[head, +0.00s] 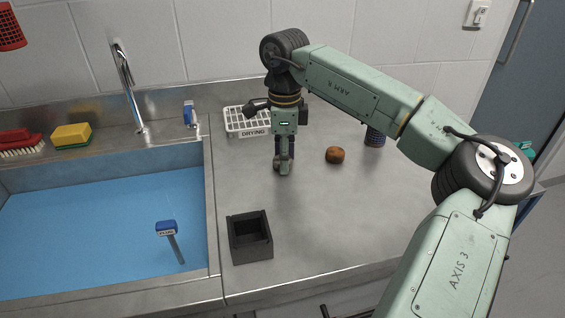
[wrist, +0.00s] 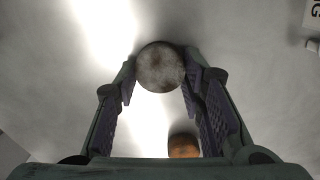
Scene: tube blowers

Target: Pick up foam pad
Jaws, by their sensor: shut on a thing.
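My gripper (head: 283,166) points straight down over the grey counter, in front of the white drying rack. In the wrist view its two fingertips (wrist: 160,78) are closed on the sides of a round, mottled grey piece (wrist: 160,67). In the head view the fingers hide most of this piece, and only a small brownish edge (head: 277,163) shows at their tips. It looks like the foam pad, but its material is not clear. I cannot tell whether it touches the counter or is just above it.
A brown round lump (head: 335,155) lies right of my gripper. A dark open box (head: 249,252) stands at the counter's front left. The white drying rack (head: 238,131) is close behind. A blue-filled sink (head: 90,220) lies left. The counter's front right is clear.

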